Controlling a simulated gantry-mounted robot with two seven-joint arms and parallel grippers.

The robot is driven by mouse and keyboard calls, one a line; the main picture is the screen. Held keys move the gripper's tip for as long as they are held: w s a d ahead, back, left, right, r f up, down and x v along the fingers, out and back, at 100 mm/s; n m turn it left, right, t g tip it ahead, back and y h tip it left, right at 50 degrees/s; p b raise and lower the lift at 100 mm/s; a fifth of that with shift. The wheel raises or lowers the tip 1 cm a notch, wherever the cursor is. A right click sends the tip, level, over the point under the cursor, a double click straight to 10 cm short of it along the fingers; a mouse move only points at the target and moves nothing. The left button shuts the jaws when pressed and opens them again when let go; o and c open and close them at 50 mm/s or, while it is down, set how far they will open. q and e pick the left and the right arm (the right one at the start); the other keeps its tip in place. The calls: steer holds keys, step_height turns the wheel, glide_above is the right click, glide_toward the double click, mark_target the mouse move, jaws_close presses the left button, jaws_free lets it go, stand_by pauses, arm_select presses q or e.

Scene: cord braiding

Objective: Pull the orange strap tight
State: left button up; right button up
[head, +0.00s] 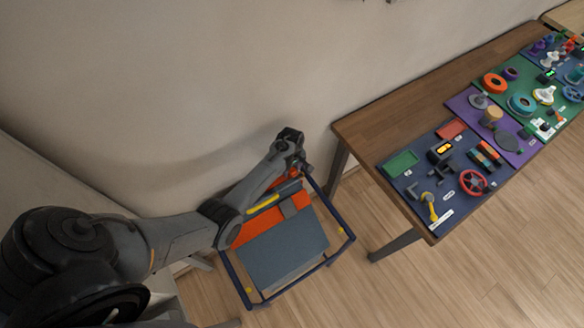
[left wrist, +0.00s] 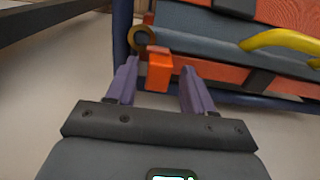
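My left gripper (left wrist: 159,82) has two purple fingers spread apart in the left wrist view. A small orange block (left wrist: 159,72), which looks like the end of the orange strap, shows between the fingertips, nearer the left finger. A clear gap separates it from the right finger. A brass ring (left wrist: 142,36) is just beyond the block, by a dark blue post. In the head view the left gripper (head: 291,140) is at the far end of the blue-framed rack (head: 347,246), its fingers unclear. My right gripper is out of view.
The rack carries a grey-blue panel (head: 283,252), orange parts and a yellow handle (left wrist: 283,39). A wooden table (head: 392,122) with boards of knobs and a red wheel (head: 473,182) stands at the right. The wall is close behind the rack.

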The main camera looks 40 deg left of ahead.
arm_select(q)
steer(key=shift+r, duration=0.1)
step_height(320, 180, up, 9)
steer(key=shift+r+p, duration=0.1)
steer(key=shift+p, duration=0.85)
steer(key=shift+r, duration=0.75)
